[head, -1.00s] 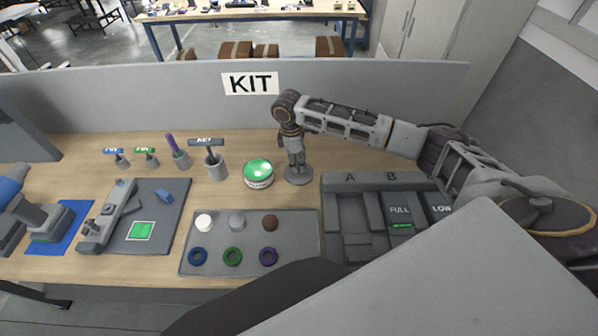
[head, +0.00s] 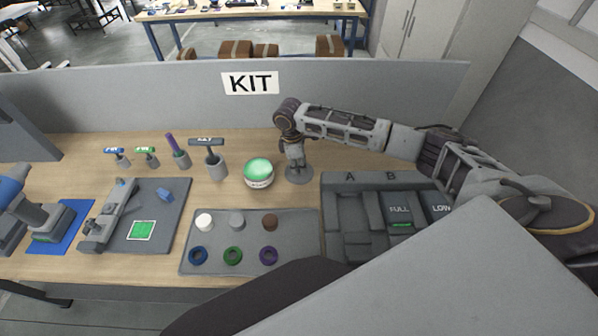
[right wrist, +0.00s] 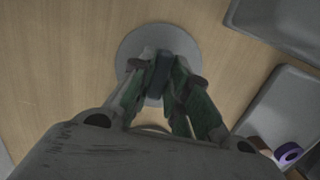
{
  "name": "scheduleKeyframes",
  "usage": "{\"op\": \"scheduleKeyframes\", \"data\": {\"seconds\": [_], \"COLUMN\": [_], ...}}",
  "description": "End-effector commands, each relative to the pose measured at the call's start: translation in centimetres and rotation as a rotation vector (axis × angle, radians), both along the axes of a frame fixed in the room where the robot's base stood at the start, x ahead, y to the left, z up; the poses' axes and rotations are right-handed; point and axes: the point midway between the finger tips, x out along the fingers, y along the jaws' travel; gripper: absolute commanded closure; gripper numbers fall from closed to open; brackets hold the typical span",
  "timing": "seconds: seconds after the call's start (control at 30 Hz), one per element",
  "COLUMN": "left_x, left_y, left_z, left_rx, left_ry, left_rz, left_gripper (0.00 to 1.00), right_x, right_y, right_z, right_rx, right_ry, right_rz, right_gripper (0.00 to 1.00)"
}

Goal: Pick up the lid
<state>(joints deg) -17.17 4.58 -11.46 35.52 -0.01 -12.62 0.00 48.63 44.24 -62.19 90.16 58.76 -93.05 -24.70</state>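A round grey disc (head: 299,175) lies on the table right of the green dome. It looks like the lid, though I cannot be sure. In the right wrist view the disc (right wrist: 128,48) shows with a dark upright block (right wrist: 161,73) at its middle, perhaps its handle. My right gripper (head: 296,162) points down over the disc. In the wrist view its fingers (right wrist: 162,76) lie on both sides of the block, very close to it. Whether they press on it cannot be told. My left gripper is not in view.
A grey tray (head: 215,228) with pucks and rings lies in front. A low grey wall (head: 150,100) stands behind.

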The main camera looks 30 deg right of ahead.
Motion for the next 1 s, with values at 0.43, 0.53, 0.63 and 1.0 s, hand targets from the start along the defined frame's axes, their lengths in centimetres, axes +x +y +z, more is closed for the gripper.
{"op": "scheduleKeyframes", "data": {"seconds": [0.43,0.53,0.63,1.0], "left_x": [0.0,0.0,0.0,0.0], "left_y": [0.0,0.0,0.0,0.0], "left_z": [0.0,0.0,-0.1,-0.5], "left_rx": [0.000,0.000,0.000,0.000], "left_ry": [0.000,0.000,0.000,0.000], "left_rz": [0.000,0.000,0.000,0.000], "left_gripper": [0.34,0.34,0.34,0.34], "right_x": [0.0,0.0,0.1,0.1], "right_y": [0.0,0.0,0.0,0.0], "right_z": [0.1,0.5,1.1,6.1], "right_rx": [0.000,0.000,0.000,0.001], "right_ry": [0.000,-0.001,-0.002,-0.004], "right_rz": [0.000,0.000,0.000,0.000], "right_gripper": [1.00,1.00,1.00,1.00]}}
